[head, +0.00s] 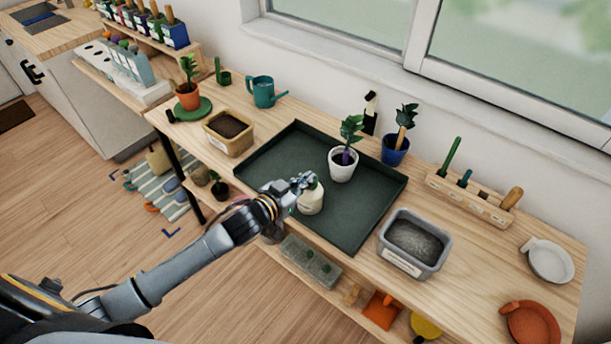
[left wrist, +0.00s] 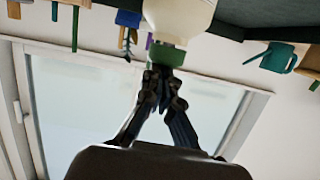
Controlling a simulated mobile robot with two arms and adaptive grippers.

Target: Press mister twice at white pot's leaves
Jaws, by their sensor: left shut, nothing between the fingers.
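The mister (head: 312,201), a cream bottle, stands on the dark green tray (head: 275,158); its green collar (left wrist: 166,55) shows in the left wrist view. The white pot (head: 343,170) stands behind it on the tray, with dark soil and green leaves (head: 351,129) rising above. My left gripper (head: 303,182) is at the top of the mister, fingers together with nothing between them. The left wrist view shows the fingertips (left wrist: 163,79) close by the collar; I cannot tell whether they touch. The fingers partly hide the mister's head. My right gripper is not in view.
A blue pot (head: 395,150) stands just beyond the tray. A grey bin (head: 413,244) is at its right, a tan soil box (head: 229,132) and teal watering can (head: 263,91) at its left. A wooden tool rack (head: 468,198) stands near the window wall. The tray's right part is clear.

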